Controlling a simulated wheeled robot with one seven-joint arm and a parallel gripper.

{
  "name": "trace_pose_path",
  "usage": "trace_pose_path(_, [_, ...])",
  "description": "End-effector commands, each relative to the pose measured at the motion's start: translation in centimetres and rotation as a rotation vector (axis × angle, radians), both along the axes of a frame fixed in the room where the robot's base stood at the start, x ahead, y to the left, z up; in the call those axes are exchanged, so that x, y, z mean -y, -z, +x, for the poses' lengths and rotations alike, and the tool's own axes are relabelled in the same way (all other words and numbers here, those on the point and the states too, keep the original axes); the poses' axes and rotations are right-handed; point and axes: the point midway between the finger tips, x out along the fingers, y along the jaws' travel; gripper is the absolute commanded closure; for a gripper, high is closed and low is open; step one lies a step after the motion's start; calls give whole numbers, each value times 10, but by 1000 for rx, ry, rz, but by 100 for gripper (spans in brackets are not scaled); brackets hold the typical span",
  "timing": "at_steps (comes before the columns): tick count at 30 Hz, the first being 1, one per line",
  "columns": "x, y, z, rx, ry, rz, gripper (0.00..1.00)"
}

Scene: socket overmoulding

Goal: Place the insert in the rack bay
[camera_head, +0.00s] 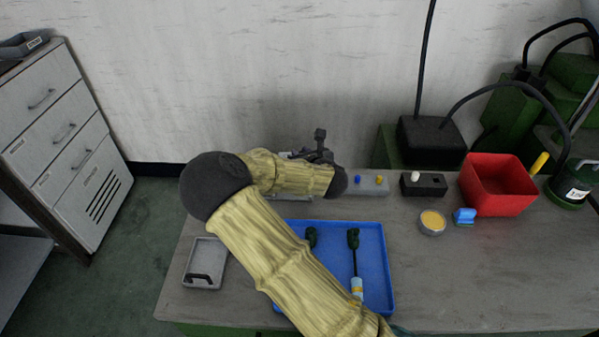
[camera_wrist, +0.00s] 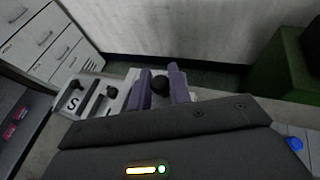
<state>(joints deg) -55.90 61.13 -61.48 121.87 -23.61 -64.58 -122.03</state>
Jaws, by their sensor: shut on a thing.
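My gripper (camera_wrist: 162,87) has its two purple-grey fingers closed on a small dark rounded piece, which I take to be the insert (camera_wrist: 159,84). In the head view, my gripper (camera_head: 318,150) is over the back of the bench, partly behind my sleeved arm. The held piece cannot be made out there. A pale rack (camera_wrist: 72,104) with a dark letter S and dark knobbed pieces standing in it lies just left of the fingers in the wrist view. In the head view my arm covers most of the rack. The piece's exact height over the rack cannot be told.
A grey block (camera_head: 367,186) with blue and yellow pegs, a black block (camera_head: 424,186) and a red bin (camera_head: 498,187) stand to the right. A blue tray (camera_head: 378,240) holds dark-handled tools under my arm. A grey tray (camera_head: 205,263) lies front left. The bench's front right is clear.

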Motion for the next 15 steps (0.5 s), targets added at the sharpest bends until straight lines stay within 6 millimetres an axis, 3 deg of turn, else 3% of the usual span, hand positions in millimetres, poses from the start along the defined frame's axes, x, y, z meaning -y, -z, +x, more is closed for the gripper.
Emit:
trace_pose_path(4, [0,18,1,2,0,0,100])
trace_pose_path(15, [0,23,1,4,0,1,100])
